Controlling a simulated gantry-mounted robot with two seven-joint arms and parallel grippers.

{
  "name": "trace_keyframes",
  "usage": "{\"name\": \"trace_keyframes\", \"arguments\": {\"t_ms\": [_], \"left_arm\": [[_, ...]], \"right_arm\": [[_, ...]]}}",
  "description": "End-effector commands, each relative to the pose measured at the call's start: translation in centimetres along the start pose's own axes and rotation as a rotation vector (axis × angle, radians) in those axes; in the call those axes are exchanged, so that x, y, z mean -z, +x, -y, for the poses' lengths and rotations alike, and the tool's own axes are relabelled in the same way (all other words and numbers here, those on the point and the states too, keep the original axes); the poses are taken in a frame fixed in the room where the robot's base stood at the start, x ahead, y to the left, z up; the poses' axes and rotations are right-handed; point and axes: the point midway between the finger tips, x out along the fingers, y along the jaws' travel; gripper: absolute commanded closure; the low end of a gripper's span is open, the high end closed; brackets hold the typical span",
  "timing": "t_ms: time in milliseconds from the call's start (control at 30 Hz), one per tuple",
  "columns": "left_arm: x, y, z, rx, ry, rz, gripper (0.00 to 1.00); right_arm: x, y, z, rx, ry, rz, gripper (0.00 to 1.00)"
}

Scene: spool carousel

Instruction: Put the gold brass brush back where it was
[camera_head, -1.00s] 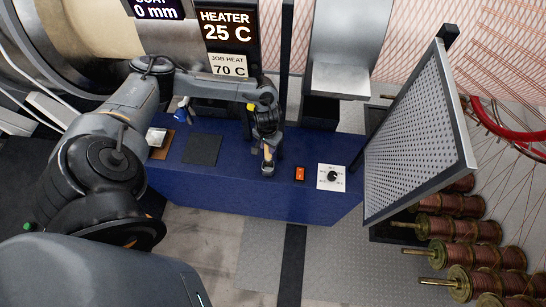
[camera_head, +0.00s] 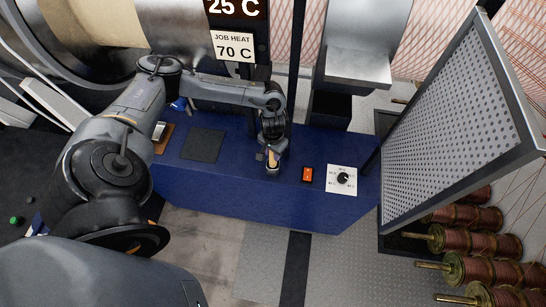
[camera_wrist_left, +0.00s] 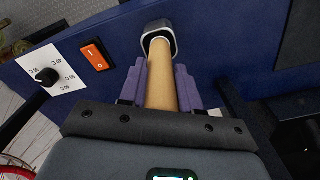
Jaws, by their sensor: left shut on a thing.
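My left gripper (camera_head: 271,152) hangs over the front part of the blue bench (camera_head: 235,195), left of the orange switch. In the left wrist view its purple fingers (camera_wrist_left: 161,82) are shut on the tan handle (camera_wrist_left: 162,90) of the brush. The handle also shows as a small tan piece in the head view (camera_head: 272,158). A grey, rounded piece (camera_wrist_left: 157,27) is at the handle's far end. I cannot tell whether it is the brush's head or a holder. No gold bristles can be made out. My right gripper is not in view.
An orange switch (camera_head: 307,174) and a white dial plate (camera_head: 342,180) are at the bench's right. A dark mat (camera_head: 203,145) lies to the left. A perforated panel (camera_head: 455,120) stands at the right, near copper spools (camera_head: 470,242).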

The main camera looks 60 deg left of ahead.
Motion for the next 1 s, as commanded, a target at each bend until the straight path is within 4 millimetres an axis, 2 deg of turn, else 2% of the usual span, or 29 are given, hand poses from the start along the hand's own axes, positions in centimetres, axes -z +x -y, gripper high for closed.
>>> {"name": "trace_keyframes", "arguments": {"t_ms": [33,100,600,633,700,767,1000], "left_arm": [[0.05,1.04,-0.01,0.0,0.001,-0.001,1.0],[0.06,1.29,-0.03,-0.001,0.001,-0.001,1.0],[0.0,1.54,-0.01,-0.001,-0.001,0.0,1.0],[0.02,1.5,0.0,-0.001,-0.001,0.0,0.63],[0.02,1.5,-0.01,-0.001,-0.001,0.0,0.53],[0.02,1.5,-0.01,-0.001,-0.001,0.0,0.43],[0.03,1.49,-0.02,-0.001,0.0,0.0,0.42]], "right_arm": [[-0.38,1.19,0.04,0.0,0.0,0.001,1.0],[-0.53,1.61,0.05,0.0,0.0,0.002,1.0],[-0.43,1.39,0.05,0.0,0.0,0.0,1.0],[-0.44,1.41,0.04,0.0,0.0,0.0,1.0],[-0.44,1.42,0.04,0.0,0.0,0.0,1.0],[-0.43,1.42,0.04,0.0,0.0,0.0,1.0],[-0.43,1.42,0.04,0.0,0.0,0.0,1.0]]}}
